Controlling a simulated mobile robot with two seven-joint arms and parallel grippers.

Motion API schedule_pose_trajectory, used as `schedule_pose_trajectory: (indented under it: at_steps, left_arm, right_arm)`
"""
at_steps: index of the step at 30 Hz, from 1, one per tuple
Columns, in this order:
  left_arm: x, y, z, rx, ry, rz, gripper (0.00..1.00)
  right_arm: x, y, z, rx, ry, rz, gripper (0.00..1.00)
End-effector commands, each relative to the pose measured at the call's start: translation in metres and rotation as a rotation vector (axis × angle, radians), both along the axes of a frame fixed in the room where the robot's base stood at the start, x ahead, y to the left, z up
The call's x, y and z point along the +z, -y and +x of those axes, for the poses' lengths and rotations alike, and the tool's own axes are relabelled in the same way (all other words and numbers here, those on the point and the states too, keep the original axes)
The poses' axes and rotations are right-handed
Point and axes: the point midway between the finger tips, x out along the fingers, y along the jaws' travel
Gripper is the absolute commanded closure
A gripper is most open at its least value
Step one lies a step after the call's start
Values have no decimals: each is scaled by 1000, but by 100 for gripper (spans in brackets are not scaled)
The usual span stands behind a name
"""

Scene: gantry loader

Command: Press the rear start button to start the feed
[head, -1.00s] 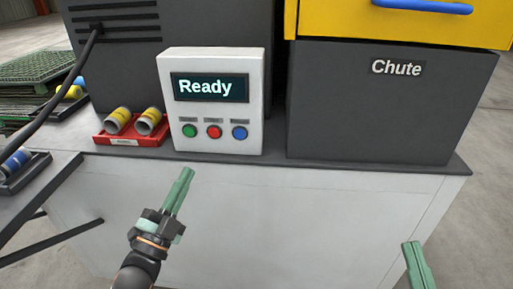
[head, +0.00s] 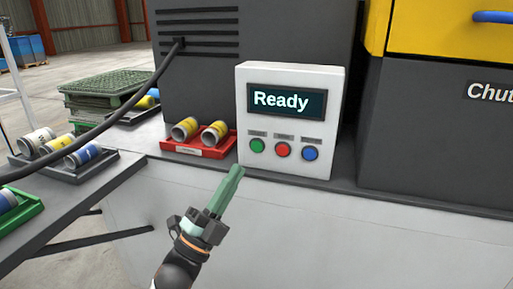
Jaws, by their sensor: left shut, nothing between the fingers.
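A white control box (head: 290,76) stands on the grey machine bench, with a dark display reading "Ready". Below the display are a green button (head: 257,146), a red button (head: 282,149) and a blue button (head: 310,153) in a row. Small labels above them are too small to read. My left gripper (head: 236,170) is shut and empty, with its green fingers pointing up toward the box. In the picture its tips are just below the green button and appear apart from it. My right gripper is out of view.
A red tray (head: 188,149) with two yellow-banded cylinders sits left of the box. A grey tray (head: 80,174) and a green tray (head: 30,222) hold more cylinders. A black cable (head: 110,137) hangs at the left. The dark chute housing (head: 440,140) stands at the right.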

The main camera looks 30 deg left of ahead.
Motion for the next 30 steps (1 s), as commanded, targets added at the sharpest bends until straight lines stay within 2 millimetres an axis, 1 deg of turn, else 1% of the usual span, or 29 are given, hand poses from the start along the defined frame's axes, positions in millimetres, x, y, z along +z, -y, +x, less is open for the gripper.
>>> schedule_pose_trajectory:
  at_steps: [9,15,21,30]
  left_arm:
    - [-1,-11,44,0,2,-1,100]
    - [0,-16,66,-2,1,-1,100]
    - [0,-18,76,-1,-1,-2,100]
    - [0,-18,77,-1,0,-1,100]
  right_arm:
    - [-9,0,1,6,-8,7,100]
    - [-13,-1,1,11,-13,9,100]
    - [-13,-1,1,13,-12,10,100]
    - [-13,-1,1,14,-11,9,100]
